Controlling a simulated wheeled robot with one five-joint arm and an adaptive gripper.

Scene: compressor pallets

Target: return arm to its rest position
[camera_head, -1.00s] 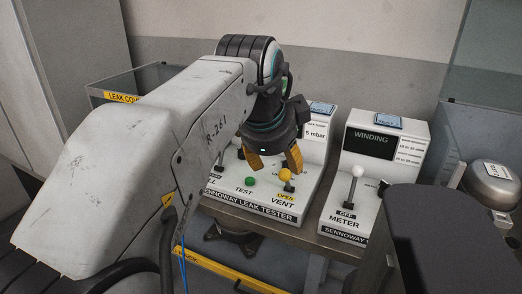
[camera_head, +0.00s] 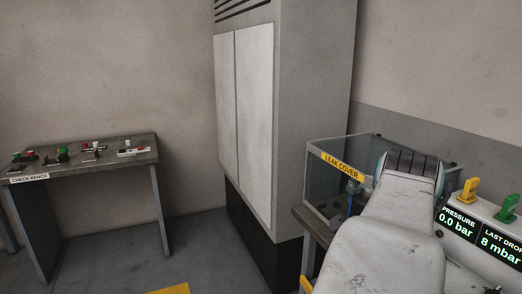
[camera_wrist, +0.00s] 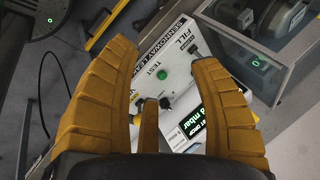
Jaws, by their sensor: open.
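My arm is at the lower right of the head view, its white links reaching toward the leak tester and the leak cover. The gripper itself is hidden there behind the arm. In the wrist view my gripper (camera_wrist: 160,85) is open, its yellow ribbed fingers apart with nothing between them. The white leak tester (camera_wrist: 205,55) lies below and beyond the fingers, with its green test button (camera_wrist: 162,74) in the gap. In the head view the tester's displays (camera_head: 458,222) read 0.0 bar and 8 mbar.
A clear box labelled leak cover (camera_head: 342,166) stands left of my arm. A tall grey cabinet (camera_head: 250,110) fills the middle. A check bench (camera_head: 80,160) with several small items stands at far left. Open floor (camera_head: 200,245) lies between bench and cabinet.

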